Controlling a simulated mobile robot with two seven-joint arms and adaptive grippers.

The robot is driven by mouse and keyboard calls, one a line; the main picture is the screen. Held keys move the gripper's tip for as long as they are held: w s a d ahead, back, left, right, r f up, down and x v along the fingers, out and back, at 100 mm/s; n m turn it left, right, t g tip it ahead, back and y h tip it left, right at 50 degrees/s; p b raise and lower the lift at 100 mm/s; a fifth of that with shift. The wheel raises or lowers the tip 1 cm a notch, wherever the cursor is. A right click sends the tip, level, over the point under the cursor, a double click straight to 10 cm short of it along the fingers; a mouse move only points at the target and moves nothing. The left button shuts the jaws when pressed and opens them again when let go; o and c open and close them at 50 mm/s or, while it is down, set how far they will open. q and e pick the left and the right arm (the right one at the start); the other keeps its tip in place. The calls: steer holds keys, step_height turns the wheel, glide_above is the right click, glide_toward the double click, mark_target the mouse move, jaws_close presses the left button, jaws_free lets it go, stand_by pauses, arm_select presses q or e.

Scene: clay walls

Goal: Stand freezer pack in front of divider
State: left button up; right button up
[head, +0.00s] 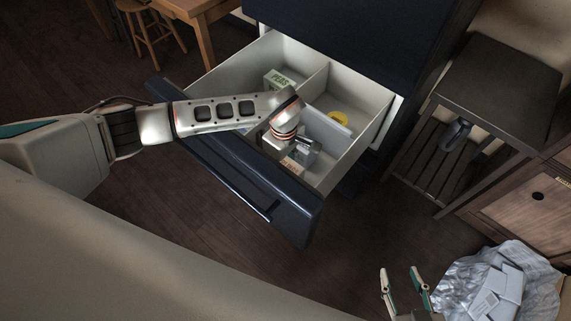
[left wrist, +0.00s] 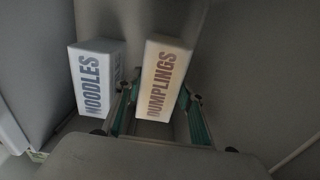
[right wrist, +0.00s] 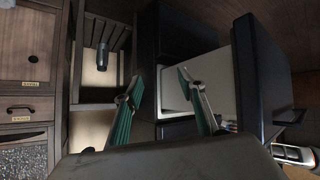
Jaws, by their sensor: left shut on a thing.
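My left gripper (head: 300,152) is down inside the open freezer drawer (head: 362,88). In the left wrist view its fingers (left wrist: 160,112) are on either side of a white box marked DUMPLINGS (left wrist: 162,75), shut on it. A similar box marked NOODLES (left wrist: 92,75) stands just left of it. A pale wall (head: 314,84) divides the drawer, and a grey-blue panel (head: 325,130) stands near my left gripper; I cannot tell which is the divider. Pale packs (head: 503,285) lie on crumpled silver material at lower right; I cannot tell if one is the freezer pack. My right gripper (head: 405,277) is open and empty beside them.
A green-lettered box (head: 279,80) stands at the drawer's back left, and a yellow item (head: 340,118) lies in its right part. A dark side table (head: 500,85) and wooden cabinet (head: 525,210) stand at right. The floor before the drawer is clear.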

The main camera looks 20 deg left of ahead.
arm_select(q)
steer(key=shift+f, duration=0.7)
steer(key=shift+r, duration=0.2)
steer(key=shift+c, duration=0.7)
arm_select(e)
steer(key=shift+w+a+r, duration=0.1)
steer(key=shift+w+r, duration=0.05)
steer(key=shift+r, duration=0.15)
arm_select(q)
steer(key=shift+f, duration=0.1)
steer(key=o, duration=1.5)
steer(key=shift+c, duration=0.2)
arm_select(e)
steer(key=shift+f, duration=0.15)
